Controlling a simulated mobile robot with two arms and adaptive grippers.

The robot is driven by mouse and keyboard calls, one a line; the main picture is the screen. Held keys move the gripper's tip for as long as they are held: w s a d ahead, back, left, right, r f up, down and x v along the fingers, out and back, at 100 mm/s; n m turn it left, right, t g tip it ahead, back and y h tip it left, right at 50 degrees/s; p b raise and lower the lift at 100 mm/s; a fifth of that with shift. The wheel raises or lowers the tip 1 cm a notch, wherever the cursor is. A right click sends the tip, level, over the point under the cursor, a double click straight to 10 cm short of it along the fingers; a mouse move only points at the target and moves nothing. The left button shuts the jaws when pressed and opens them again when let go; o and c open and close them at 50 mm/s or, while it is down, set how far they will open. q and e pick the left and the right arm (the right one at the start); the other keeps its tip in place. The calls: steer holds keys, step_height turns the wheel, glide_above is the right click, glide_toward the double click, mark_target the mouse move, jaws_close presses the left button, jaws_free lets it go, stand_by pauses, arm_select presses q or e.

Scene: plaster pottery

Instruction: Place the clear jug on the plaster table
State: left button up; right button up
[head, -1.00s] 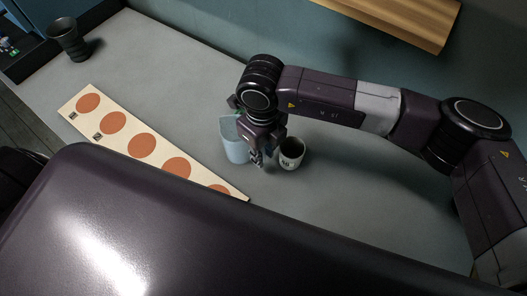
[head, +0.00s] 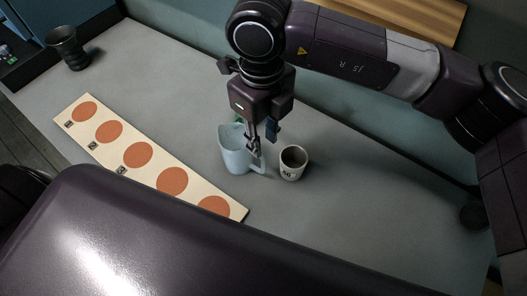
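The clear jug (head: 234,158), pale blue and see-through, stands upright on the grey table (head: 340,220), with its handle toward the right. My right gripper (head: 262,142) points down just above and beside the jug's handle. Its two fingers show a gap between them, and I see nothing held. One fingertip overlaps the jug's rim and handle in the picture, so I cannot tell whether it touches. My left gripper is not in view.
A small cup (head: 292,164) with a dark inside stands close to the right of the jug. A pale board (head: 150,158) with several orange discs lies to the left. A dark cup (head: 68,48) stands at the far left.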

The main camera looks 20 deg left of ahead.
mark_target(263, 159)
steer(key=shift+o, duration=0.5)
steer(key=shift+r, duration=0.4)
steer(key=shift+o, duration=0.2)
steer(key=shift+r, duration=0.15)
steer(key=shift+m, duration=0.5)
steer(key=f+p, duration=0.4)
steer(key=f, duration=0.1)
steer(key=f+p, duration=0.2)
steer(key=f, duration=0.1)
steer(key=shift+s+a, duration=0.1)
steer(key=shift+a, duration=0.2)
steer(key=f, duration=0.1)
steer(key=f+p, duration=0.2)
steer(key=shift+d+f, duration=0.15)
steer(key=shift+d, duration=0.15)
steer(key=shift+f, duration=0.5)
steer(key=shift+w, duration=0.2)
jaws_close()
steer(key=shift+a, duration=0.1)
